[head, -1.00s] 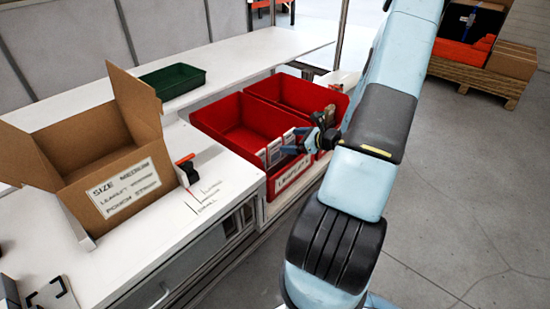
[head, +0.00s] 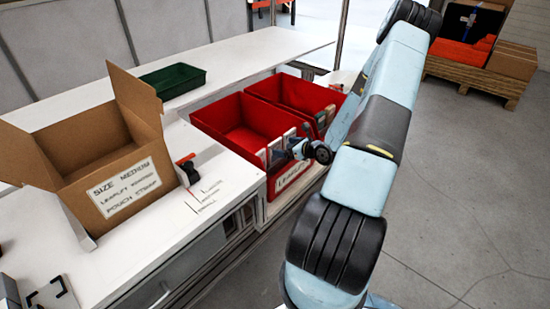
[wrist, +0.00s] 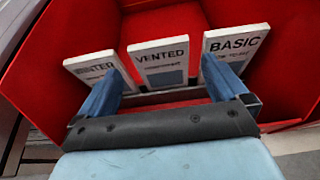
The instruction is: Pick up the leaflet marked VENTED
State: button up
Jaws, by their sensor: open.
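The VENTED leaflet (wrist: 162,60) is a white card with dark lettering. In the wrist view it stands in the middle of a row of three, inside a red bin. The WINTER leaflet (wrist: 97,66) is on its left and the BASIC leaflet (wrist: 236,44) on its right. My gripper (wrist: 163,92) is open. Its blue fingers appear on either side of the VENTED leaflet in the picture, overlapping the outer leaflets; I cannot tell whether they touch. In the head view my gripper (head: 303,148) is at the bin's near edge, and the leaflets are small and partly hidden.
The red bin (head: 222,118) stands beside a second red bin (head: 300,92). An open cardboard box (head: 100,165) labelled SIZE MEDIUM sits on the white bench (head: 150,250) at left. A green tray (head: 172,82) lies behind.

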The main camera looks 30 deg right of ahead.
aim_at(276, 145)
jog(key=shift+x, duration=2.65)
jog(key=c, duration=1.1)
